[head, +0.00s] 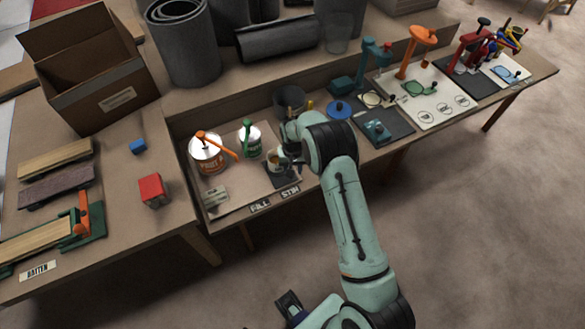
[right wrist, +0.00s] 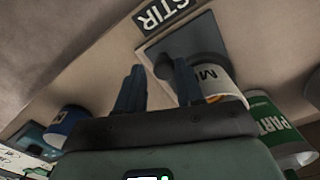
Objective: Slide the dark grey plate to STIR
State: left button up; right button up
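The dark grey plate (head: 287,181) lies in the tray near the STIR label (head: 290,192), and a small white cup (head: 272,164) stands on it. The plate (right wrist: 158,43) also shows in the right wrist view, close to the STIR label (right wrist: 160,12), with the cup (right wrist: 213,80) at its far side. My right gripper (head: 287,160) is low at the plate. In the wrist view its fingers (right wrist: 158,78) are apart, with a small dark part of the plate between them; contact is unclear. My left gripper (head: 289,302) seems to be the dark end at the bottom edge.
The FILL label (head: 260,206) is left of STIR on the tray's front edge. A paint can with an orange handle (head: 207,153) and a green-labelled can (head: 250,140) stand behind.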

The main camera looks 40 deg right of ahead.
notch_tip(320, 180, up, 13)
jog(key=shift+r, duration=0.2)
dwell(0.6)
